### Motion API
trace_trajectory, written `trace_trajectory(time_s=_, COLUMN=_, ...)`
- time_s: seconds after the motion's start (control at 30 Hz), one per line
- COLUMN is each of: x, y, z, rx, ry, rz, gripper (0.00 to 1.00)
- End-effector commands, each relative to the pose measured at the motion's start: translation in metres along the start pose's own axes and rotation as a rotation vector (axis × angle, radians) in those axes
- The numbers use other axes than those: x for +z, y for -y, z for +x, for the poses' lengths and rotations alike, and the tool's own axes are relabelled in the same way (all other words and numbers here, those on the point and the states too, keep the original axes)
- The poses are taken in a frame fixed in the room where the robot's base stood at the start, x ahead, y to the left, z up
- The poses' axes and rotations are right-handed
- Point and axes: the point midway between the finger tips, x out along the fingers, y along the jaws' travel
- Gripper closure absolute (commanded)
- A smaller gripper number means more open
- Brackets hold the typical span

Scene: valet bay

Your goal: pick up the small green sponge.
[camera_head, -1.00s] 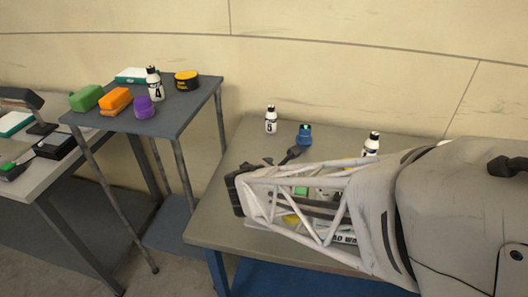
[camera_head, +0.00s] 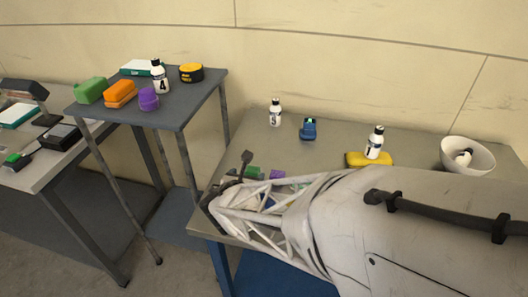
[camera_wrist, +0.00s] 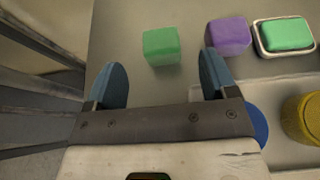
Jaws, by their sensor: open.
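A small green sponge (camera_wrist: 162,47), a block, lies on the grey table just beyond the fingertips of my gripper (camera_wrist: 162,80) in the wrist view, roughly centred between them. It also shows in the head view (camera_head: 252,172), partly hidden by my arm. My gripper is open and empty, with nothing between the blue fingers. A purple block (camera_wrist: 229,35) lies to the right of the small green sponge.
The table's left edge is close to my gripper.

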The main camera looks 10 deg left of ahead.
Motion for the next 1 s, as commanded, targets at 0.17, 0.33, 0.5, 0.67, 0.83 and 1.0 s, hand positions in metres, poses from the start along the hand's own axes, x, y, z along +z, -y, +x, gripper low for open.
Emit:
trace_trajectory(time_s=0.17, x=0.0, y=0.001, z=0.014, rx=-0.002, ry=0.0, rz=0.001, gripper=0.21)
trace_trajectory(time_s=0.33, x=-0.001, y=0.001, z=0.021, rx=-0.002, ry=-0.001, rz=0.001, gripper=0.21)
trace_trajectory(time_s=0.5, x=0.0, y=0.001, z=0.022, rx=-0.001, ry=-0.001, rz=0.001, gripper=0.21)
trace_trajectory(time_s=0.67, x=0.0, y=0.001, z=0.022, rx=-0.001, ry=-0.001, rz=0.001, gripper=0.21)
trace_trajectory(time_s=0.83, x=0.001, y=0.0, z=0.031, rx=-0.001, ry=0.0, rz=0.001, gripper=0.21)
trace_trajectory(time_s=1.0, x=0.0, y=0.001, z=0.05, rx=-0.003, ry=0.0, rz=0.002, gripper=0.21)
